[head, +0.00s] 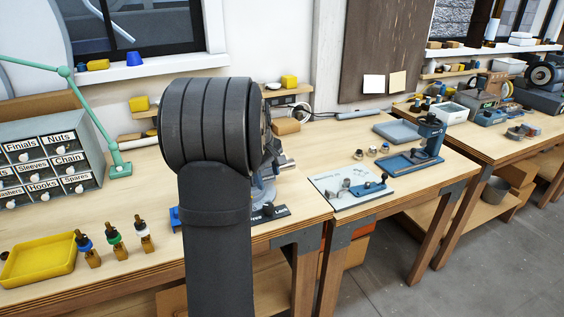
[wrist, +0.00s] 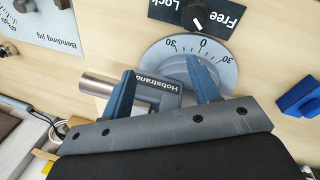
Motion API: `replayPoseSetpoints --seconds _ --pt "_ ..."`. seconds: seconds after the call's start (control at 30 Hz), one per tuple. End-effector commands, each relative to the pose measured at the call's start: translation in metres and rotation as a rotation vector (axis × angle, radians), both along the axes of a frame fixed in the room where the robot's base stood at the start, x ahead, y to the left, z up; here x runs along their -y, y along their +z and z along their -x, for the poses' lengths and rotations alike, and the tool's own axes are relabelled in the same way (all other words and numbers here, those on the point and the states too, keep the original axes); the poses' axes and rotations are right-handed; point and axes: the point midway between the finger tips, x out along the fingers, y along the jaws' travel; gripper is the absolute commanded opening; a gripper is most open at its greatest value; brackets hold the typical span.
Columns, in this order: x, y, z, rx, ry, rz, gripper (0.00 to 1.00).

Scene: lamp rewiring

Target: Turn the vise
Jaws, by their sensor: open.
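The vise (wrist: 161,85), labelled Hobstrand, stands on a grey round dial (wrist: 160,54) marked 30, 0, 30. A bare metal cylinder (wrist: 97,84) sticks out on its left. In the head view my arm hides most of the vise, leaving part of its blue-grey body (head: 263,190) visible. My gripper (wrist: 161,65) is open, with one blue finger on either side of the vise body. I cannot tell whether the fingers touch it. A black Free/Lock plate (wrist: 229,8) with a knob lies beyond the dial.
A bending jig board (head: 350,187) lies right of the vise, with a blue press (head: 430,135) beyond. Left are a labelled drawer cabinet (head: 45,165), a green lamp arm (head: 95,110), a yellow tray (head: 38,262) and several lamp sockets (head: 115,235). A blue block (wrist: 300,97) lies near the dial.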

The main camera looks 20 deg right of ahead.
Motion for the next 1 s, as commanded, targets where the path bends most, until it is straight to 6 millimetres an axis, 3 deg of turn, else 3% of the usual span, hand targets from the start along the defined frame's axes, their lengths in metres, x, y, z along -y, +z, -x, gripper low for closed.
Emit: replayPoseSetpoints --seconds 0.4,0.6,0.77,1.0 --pt "0.015 0.1 -0.039 -0.131 0.759 0.264 0.56" --pt "0.018 0.129 -0.046 -0.198 0.968 0.341 0.56" --pt "0.021 0.13 -0.047 -0.216 1.011 0.354 0.56" --pt "0.036 0.094 -0.054 -0.218 1.009 0.351 0.56"
